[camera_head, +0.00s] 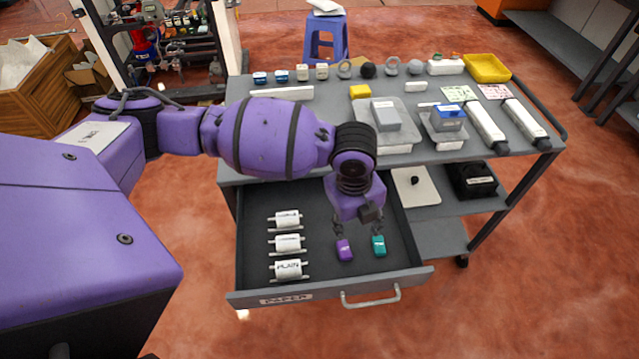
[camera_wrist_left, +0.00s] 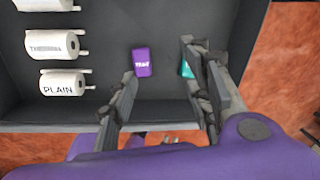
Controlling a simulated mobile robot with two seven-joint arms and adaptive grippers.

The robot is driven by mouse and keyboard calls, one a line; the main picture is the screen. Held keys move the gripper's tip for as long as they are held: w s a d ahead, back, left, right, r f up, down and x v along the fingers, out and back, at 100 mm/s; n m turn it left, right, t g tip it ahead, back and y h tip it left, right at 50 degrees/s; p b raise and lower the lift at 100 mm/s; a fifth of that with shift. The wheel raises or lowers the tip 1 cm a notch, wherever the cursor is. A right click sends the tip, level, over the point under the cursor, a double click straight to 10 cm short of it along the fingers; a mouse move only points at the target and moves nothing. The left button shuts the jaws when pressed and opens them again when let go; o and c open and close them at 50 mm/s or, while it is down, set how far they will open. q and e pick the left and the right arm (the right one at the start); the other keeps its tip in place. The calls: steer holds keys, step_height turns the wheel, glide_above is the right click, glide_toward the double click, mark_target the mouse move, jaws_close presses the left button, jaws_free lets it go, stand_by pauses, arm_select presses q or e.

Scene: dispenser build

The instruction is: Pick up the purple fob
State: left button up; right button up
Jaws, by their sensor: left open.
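The purple fob (camera_head: 344,250) lies on the floor of the open drawer (camera_head: 330,288), right of the paper rolls. In the left wrist view the purple fob (camera_wrist_left: 142,62) lies ahead of my fingers, nearer the left finger. A teal fob (camera_head: 378,245) lies to its right; in the wrist view the teal fob (camera_wrist_left: 188,68) is partly hidden behind the right finger. My left gripper (camera_head: 358,231) is open and empty, pointing down above the drawer near both fobs. It also shows in the wrist view (camera_wrist_left: 158,75). My right gripper does not show.
Several paper rolls (camera_head: 288,244) on holders line the drawer's left side. The drawer front has a handle (camera_head: 371,297). The tabletop (camera_head: 335,110) above carries a grey box (camera_head: 386,116), white tubes, a yellow tray (camera_head: 487,68) and small items.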

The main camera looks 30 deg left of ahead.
mark_target(345, 249)
arm_select(q)
steer(key=shift+s+a+m+g+y, duration=0.3)
steer(key=shift+s+a+m+g, duration=0.25)
steer(key=shift+a, duration=0.2)
steer(key=shift+a+f+m, duration=0.15)
steer(key=shift+a+m, duration=0.05)
steer(key=shift+m, duration=0.15)
steer(key=shift+s+d+f, duration=0.25)
steer(key=shift+s+f, duration=0.15)
steer(key=shift+f, duration=0.1)
steer(key=shift+s+d+f, duration=0.2)
steer(key=shift+s+f, duration=0.2)
steer(key=shift+f, duration=0.05)
steer(key=f, duration=0.4)
steer(key=shift+w+d+f, duration=0.15)
steer(key=shift+w+f, duration=0.2)
steer(key=shift+f, duration=0.3)
steer(key=c, duration=0.9)
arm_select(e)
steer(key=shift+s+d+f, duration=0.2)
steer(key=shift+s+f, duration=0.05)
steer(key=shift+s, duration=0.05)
